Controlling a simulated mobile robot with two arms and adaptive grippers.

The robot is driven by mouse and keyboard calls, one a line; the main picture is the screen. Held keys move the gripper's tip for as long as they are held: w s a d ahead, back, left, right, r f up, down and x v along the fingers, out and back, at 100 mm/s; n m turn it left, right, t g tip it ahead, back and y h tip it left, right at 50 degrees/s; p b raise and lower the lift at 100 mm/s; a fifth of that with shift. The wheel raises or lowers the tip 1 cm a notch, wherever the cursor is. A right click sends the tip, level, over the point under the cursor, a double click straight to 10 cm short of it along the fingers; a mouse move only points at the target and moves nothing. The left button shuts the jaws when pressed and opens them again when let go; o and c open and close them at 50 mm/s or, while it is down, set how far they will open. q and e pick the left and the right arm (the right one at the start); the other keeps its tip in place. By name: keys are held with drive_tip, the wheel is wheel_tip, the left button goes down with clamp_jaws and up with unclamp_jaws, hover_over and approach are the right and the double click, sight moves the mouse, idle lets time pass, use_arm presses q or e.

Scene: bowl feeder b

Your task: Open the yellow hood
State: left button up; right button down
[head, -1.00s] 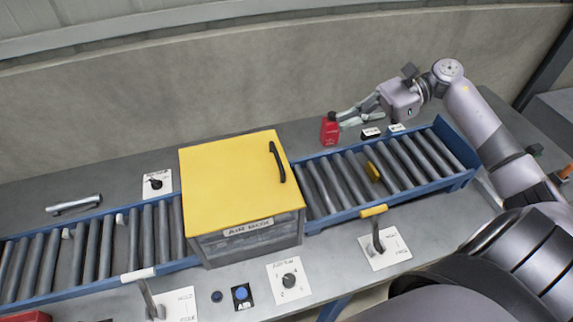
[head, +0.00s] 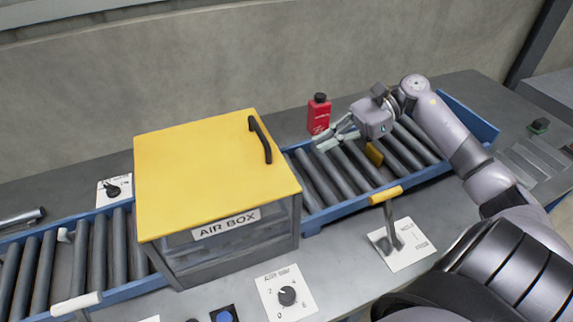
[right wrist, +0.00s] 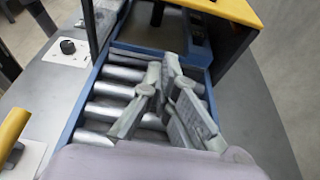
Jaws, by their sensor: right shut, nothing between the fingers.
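The yellow hood (head: 205,165) lies flat and closed on top of the box labelled AIR BOX (head: 225,222). A dark handle (head: 260,139) is on the hood's right side. The hood's edge also shows at the top of the right wrist view (right wrist: 232,9), above an opening in the box's side. My right gripper (head: 318,146) is shut and empty, over the rollers to the right of the box, apart from the handle. Its fingers show in the middle of the right wrist view (right wrist: 165,72), pointing toward the box. My left gripper is out of view.
A red bottle (head: 319,117) stands behind the conveyor (head: 338,212), close to my right gripper. A yellow-handled lever (head: 388,196) stands in front of the conveyor. A dial (head: 287,296) is in front of the box. The space above the hood is clear.

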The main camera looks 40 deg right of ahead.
drive_tip(key=shift+w+a+f+p, duration=0.2)
drive_tip(key=shift+a+p, duration=0.15)
drive_tip(key=shift+a, duration=0.25)
drive_tip(key=p+x, duration=0.3)
drive_tip(key=x, duration=0.5)
drive_tip(key=shift+a, duration=0.35)
wheel_tip(320, 180, up, 2)
drive_tip(key=shift+w+r+p, duration=0.1)
drive_tip(key=shift+r+p, duration=0.15)
drive_tip(key=shift+p, duration=0.65)
drive_tip(key=shift+r+p, duration=0.3)
drive_tip(key=shift+r, duration=0.25)
drive_tip(key=shift+r, duration=0.1)
